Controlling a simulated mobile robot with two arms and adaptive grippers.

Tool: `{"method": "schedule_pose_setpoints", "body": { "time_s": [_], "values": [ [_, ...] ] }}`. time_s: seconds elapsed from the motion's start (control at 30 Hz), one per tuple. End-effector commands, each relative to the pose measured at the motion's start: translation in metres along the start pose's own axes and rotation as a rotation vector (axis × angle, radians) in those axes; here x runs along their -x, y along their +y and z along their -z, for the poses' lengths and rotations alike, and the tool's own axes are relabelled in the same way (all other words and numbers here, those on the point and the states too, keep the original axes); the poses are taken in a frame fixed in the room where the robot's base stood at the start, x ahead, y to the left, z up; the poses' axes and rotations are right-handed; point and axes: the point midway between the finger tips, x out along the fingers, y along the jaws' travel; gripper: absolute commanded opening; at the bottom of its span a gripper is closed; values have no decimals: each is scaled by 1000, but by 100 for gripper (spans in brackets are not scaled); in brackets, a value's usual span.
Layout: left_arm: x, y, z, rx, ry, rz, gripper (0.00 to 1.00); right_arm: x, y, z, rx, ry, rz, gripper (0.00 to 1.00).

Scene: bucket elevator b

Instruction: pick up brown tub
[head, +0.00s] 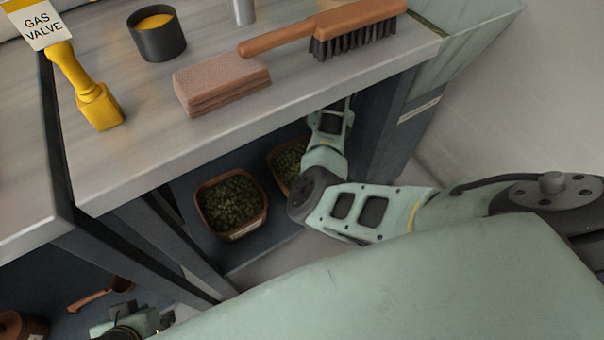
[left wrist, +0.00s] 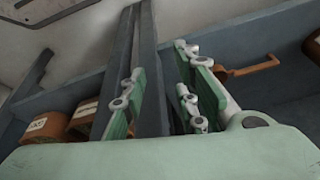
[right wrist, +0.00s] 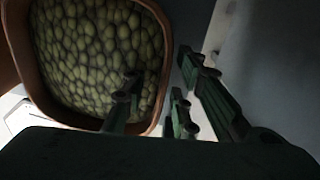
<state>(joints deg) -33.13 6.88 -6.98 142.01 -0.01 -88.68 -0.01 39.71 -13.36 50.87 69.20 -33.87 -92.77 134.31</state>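Two brown tubs full of green pellets stand on the dark shelf under the bench in the head view: a nearer brown tub (head: 203,216) with a label, and a farther brown tub (head: 271,164) partly hidden by my right arm. In the right wrist view my right gripper (right wrist: 165,90) is open at a brown tub (right wrist: 166,48). One finger is over the pellets and the other is outside the wall, with the rim between them. My left gripper (head: 140,325) is low at the left; the left wrist view shows its fingers (left wrist: 162,92) apart and empty.
A bench top above holds a brick (head: 222,82), a brush (head: 345,30), a dark cup (head: 160,42) and a yellow valve handle (head: 85,88). Dark posts (head: 165,240) stand between my arms. A brown scoop (head: 92,299) lies at lower left.

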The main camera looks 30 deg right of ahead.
Motion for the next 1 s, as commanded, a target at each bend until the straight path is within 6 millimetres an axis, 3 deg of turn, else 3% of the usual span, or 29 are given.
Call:
{"method": "schedule_pose_setpoints", "body": {
  "time_s": [0.2,0.4,0.73,1.0],
  "values": [
    [-4,2,23,-3,94,-5,28,-14,0,0,-1,-2,0,26],
    [-4,3,24,-3,98,-5,28,-14,0,-1,-1,-2,0,26],
    [-4,2,24,-3,98,-4,28,-14,0,-1,-1,-2,0,0],
    [-4,2,24,-3,98,-4,28,-13,0,-1,0,-2,0,0]
  ]
}}
